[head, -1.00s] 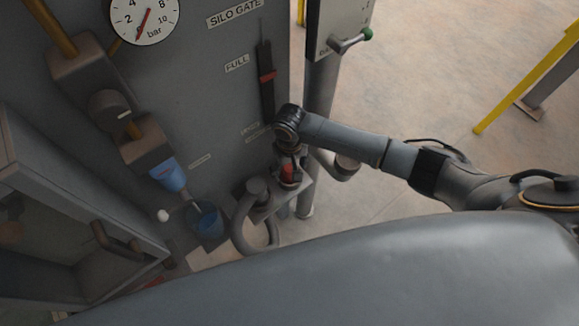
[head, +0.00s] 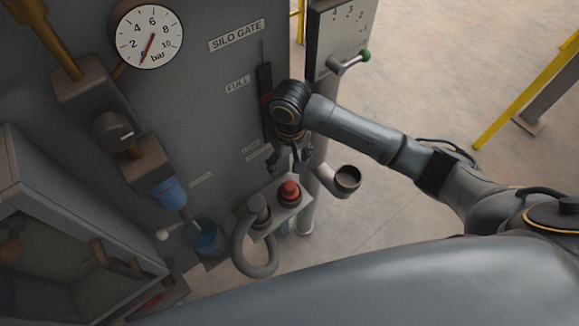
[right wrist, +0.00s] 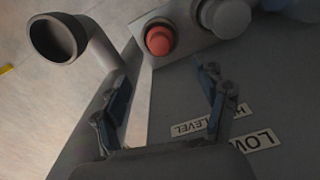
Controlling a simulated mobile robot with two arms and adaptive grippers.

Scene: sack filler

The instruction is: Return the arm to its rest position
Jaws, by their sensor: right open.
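My right arm reaches in from the right in the head view. Its gripper (head: 289,160) points down in front of the grey panel, above a red push button (head: 289,192). The fingers are apart and hold nothing. In the right wrist view the gripper (right wrist: 166,105) shows two spread fingers with free space between them, and the red button (right wrist: 159,40) lies beyond the fingertips. My left gripper is not in view.
A pressure gauge (head: 148,36) and a blue cup (head: 207,240) are on the panel side. A curved grey hose (head: 240,252) is beside the button box. A grey pipe elbow (head: 347,180) and a green-knobbed lever (head: 365,56) are right of the gripper. Open floor lies farther right.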

